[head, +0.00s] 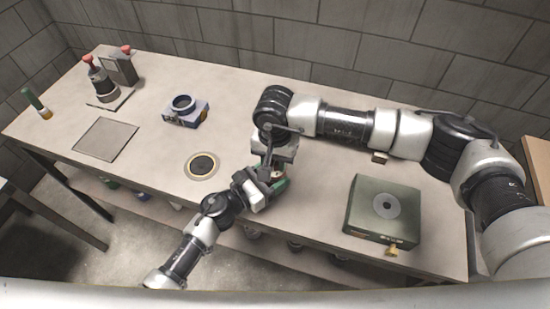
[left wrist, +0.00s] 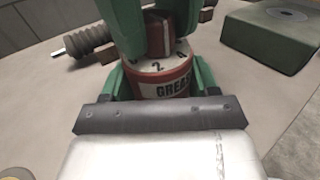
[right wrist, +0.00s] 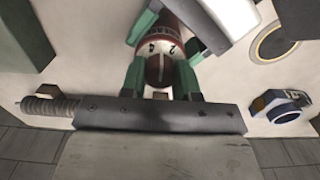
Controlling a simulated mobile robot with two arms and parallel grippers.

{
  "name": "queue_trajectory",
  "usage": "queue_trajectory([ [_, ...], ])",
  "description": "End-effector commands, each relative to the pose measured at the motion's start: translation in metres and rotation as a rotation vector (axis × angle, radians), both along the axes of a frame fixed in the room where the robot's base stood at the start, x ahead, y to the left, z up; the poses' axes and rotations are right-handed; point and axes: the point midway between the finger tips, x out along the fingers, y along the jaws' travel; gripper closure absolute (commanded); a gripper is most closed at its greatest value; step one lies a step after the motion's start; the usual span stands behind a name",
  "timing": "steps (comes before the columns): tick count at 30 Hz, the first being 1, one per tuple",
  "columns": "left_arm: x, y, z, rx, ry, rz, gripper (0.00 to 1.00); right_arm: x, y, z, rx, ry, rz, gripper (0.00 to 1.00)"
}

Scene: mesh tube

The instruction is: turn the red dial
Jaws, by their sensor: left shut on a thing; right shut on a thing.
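The red dial (left wrist: 158,40) sits on the white, numbered top of a red can (left wrist: 170,85) labelled "GREASE". My left gripper (left wrist: 160,80) has its green fingers shut around the can's body. My right gripper (right wrist: 160,80) comes from above, with its fingers on either side of the dial (right wrist: 158,70), shut on it. Digits show on the white top around the dial. In the head view my two grippers meet near the table's front middle, and they mostly hide the can and dial there.
On the table (head: 225,110) stand a green box with a round disc (head: 387,207) at right, a blue-grey device (head: 186,112), a round yellow-rimmed pad (head: 202,165), a grey plate (head: 106,140) and a red-knobbed apparatus (head: 104,90). A ribbed cylinder (left wrist: 90,38) lies near the can.

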Motion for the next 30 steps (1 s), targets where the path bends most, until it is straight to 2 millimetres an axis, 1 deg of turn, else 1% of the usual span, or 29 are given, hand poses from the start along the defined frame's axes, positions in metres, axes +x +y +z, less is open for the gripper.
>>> queue_trajectory([
  [30, -0.0002, 0.0007, -0.0013, 0.002, 0.003, 0.001, 0.67, 0.0007, -0.0002, 0.001, 0.0, -0.001, -0.967, 0.93],
])
